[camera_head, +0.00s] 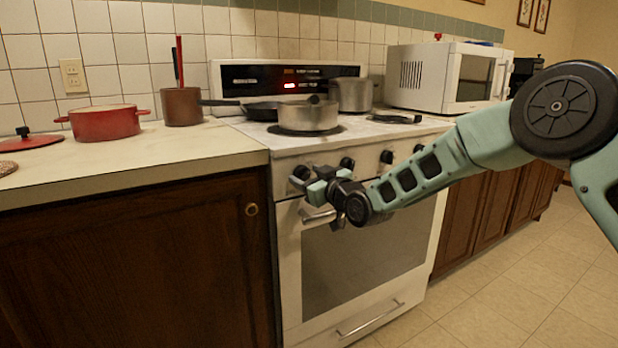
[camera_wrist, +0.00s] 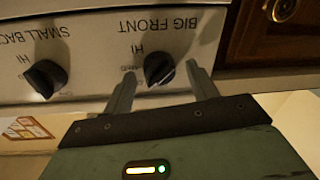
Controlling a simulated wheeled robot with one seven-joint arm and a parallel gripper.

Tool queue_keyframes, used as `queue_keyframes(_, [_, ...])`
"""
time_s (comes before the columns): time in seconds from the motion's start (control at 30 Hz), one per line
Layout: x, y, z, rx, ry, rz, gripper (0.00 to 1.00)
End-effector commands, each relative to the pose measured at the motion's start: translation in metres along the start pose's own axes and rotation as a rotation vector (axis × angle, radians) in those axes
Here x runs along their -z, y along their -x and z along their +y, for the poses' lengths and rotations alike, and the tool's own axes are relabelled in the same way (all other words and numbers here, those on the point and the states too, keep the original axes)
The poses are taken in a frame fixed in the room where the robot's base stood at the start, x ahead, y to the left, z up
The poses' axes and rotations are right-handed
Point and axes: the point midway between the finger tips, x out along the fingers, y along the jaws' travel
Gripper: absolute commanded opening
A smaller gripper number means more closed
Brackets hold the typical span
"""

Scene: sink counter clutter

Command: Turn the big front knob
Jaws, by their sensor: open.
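The big front knob (camera_wrist: 158,69) is black and round, under the upside-down label "BIG FRONT" on the stove's white front panel in the wrist view. My gripper (camera_wrist: 162,82) is open, with one finger on each side of this knob. I cannot tell whether either finger touches it. In the head view the leftmost knob (camera_head: 301,173) shows just beside my gripper (camera_head: 312,184), at the left end of the panel.
The small back knob (camera_wrist: 45,78) sits to the left in the wrist view. The oven handle (camera_head: 319,216) is just below my gripper. A pot (camera_head: 308,117) stands on the front burner. A wooden cabinet (camera_head: 130,255) adjoins the stove. Floor (camera_head: 500,300) at right is clear.

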Motion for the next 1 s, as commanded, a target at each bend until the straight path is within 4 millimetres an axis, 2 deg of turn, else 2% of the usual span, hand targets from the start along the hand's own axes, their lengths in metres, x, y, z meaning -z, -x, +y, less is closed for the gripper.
queue_keyframes(0.03, [0.0000,0.0001,0.0001,0.000,0.000,0.000,0.52])
queue_keyframes(0.17, [0.0000,0.0002,0.0002,0.000,0.000,0.000,0.16])
queue_keyframes(0.2, [0.0000,0.0002,0.0003,0.000,0.000,0.000,0.14])
queue_keyframes(0.5, [-0.0012,0.0005,0.0012,-0.003,-0.090,0.007,0.14])
queue_keyframes(0.7, [-0.0006,0.0005,0.0012,-0.003,-0.090,0.006,0.14])
queue_keyframes(0.73, [-0.0007,0.0005,0.0012,-0.003,-0.090,0.006,0.40])
queue_keyframes(0.8, [-0.0006,0.0005,0.0012,-0.003,-0.090,0.006,0.58])
queue_keyframes(1.0, [-0.0005,0.0004,0.0008,-0.002,-0.090,0.007,0.58])
